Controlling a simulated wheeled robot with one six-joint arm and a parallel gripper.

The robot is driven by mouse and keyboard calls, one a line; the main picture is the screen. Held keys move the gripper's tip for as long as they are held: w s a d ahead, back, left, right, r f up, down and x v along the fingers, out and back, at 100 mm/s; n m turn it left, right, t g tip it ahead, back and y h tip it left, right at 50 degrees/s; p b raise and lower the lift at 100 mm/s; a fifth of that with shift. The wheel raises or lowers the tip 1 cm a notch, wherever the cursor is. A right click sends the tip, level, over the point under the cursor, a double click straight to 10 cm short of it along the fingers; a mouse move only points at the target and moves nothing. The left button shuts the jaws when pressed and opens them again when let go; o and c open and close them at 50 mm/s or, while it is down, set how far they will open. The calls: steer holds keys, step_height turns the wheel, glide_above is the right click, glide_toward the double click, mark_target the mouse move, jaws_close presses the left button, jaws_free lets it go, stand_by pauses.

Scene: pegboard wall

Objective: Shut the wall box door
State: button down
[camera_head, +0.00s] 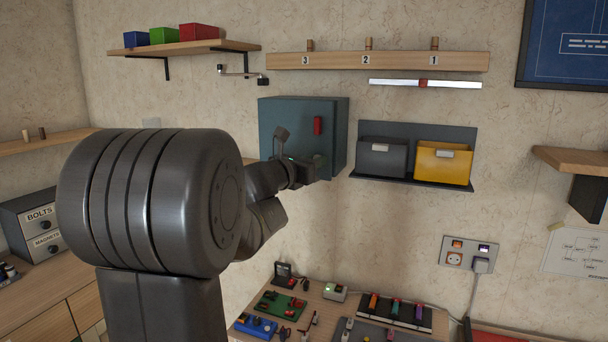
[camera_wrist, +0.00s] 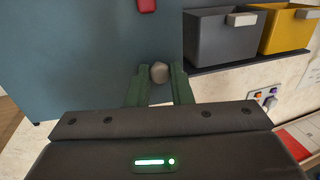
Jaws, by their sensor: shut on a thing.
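The wall box (camera_head: 342,130) is a dark teal metal box on the wall. Its door (camera_head: 285,118) faces me, with a red piece (camera_head: 317,125) on its right part. The door looks about in line with the box front; I cannot tell whether a small gap is left. The box door (camera_wrist: 80,60) fills the left of the wrist view. My gripper (camera_wrist: 159,82) is at the lower right of the door. Its green fingers are shut on the round grey door knob (camera_wrist: 159,72). In the head view my arm covers the door's lower part.
A dark grey bin (camera_head: 382,158) and a yellow bin (camera_head: 443,163) hang right of the box. A numbered wooden rail (camera_head: 400,61) runs above. A workbench with several small items (camera_head: 290,305) lies below. The wall between box and bench is bare.

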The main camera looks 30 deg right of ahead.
steer(key=shift+b+x, duration=0.3)
steer(key=shift+x, duration=0.75)
steer(key=shift+s+r, duration=0.1)
steer(key=c, duration=1.6)
jaws_free()
steer(key=shift+d, duration=0.15)
steer(key=o, duration=0.3)
steer(key=shift+s+d+r, duration=0.1)
steer(key=shift+s, duration=0.15)
steer(key=shift+w, duration=0.1)
